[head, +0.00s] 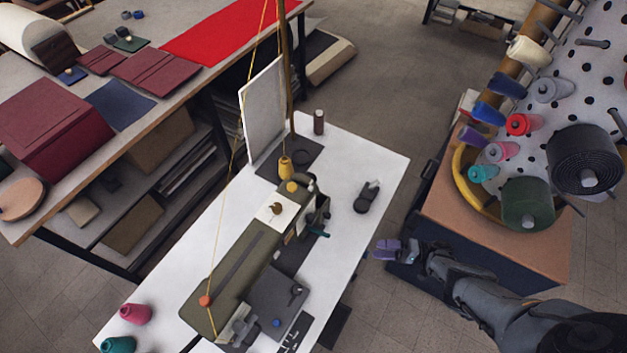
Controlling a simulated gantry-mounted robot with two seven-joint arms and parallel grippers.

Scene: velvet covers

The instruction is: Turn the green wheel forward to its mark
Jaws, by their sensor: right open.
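An olive-green sewing machine (236,272) stands on a white table (381,160). A dark greenish round part, which looks like its wheel (321,207), shows nearly edge-on at the machine's far right end. I cannot make out a mark on it. A small teal piece (320,234) sticks out just below this part. My right gripper (387,249) has purplish fingers and is open and empty. It is to the right of the machine, past the table's right edge in the picture, and apart from the wheel. My left gripper is not in view.
A small black device (367,197) and a dark bottle (319,122) stand on the white table. Yellow thread runs up from a yellow cone (285,167). A pegboard (592,60) with spools is at right. Pink (135,313) and teal (118,345) cones sit at lower left.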

